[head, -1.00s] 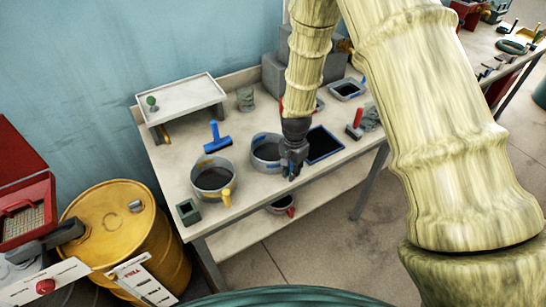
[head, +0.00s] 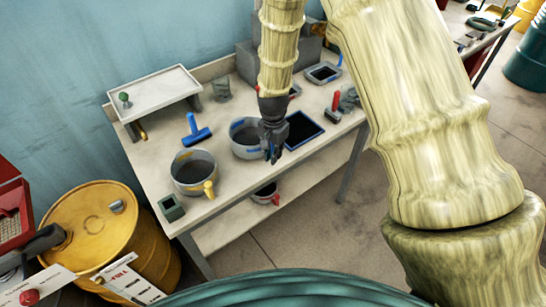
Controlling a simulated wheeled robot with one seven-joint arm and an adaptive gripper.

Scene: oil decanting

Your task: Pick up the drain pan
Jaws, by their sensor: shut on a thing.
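Several round grey pans are in the head view, and I cannot tell for sure which is the drain pan. One pan with blue marks (head: 240,150) stands on the workbench (head: 228,185), right at my gripper. My gripper (head: 273,153) points down at this pan's right front side and is shut on it, seemingly at its handle. The dark fingers hide the gripped part. Another grey pan with a yellow handle (head: 209,189) stands to the left, nearer the front edge. A pan with a red handle (head: 275,199) sits on the lower shelf.
A blue-rimmed black tray (head: 308,137) lies just right of my gripper. A blue T-shaped tool (head: 197,135) lies behind the pans. A white raised shelf (head: 155,92) stands at the bench's back left. A yellow drum (head: 92,225) is at the left.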

